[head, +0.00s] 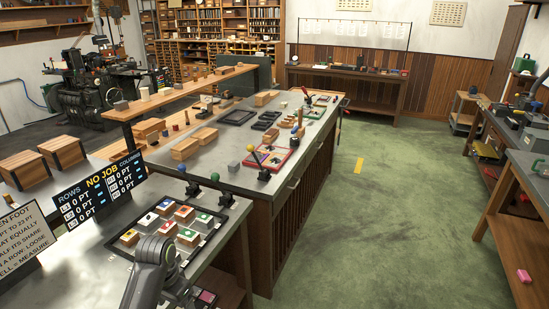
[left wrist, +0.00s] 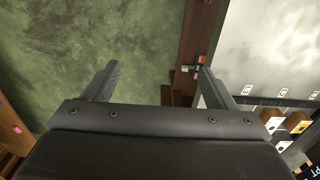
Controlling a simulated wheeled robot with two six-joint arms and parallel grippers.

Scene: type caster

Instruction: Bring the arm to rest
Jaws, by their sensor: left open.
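My left gripper (left wrist: 158,70) is open in the left wrist view, its two dark fingers wide apart with nothing between them. Green floor and the bench edge show beyond the fingers. In the head view my grey left arm (head: 150,270) rises from the bottom edge, in front of the near steel bench (head: 224,207). Its fingertips cannot be made out clearly there. A dark tray (head: 116,246) of small wooden blocks with coloured tops lies on this bench, just behind the arm. My right gripper is not in view.
A black sign (head: 100,188) reading NO JOB stands left of the tray. Levers with blue (head: 183,168) and green (head: 215,176) knobs stand behind it. A long bench (head: 225,140) with wooden boxes and a red-framed tray lies beyond. Green floor (head: 385,215) is open to the right.

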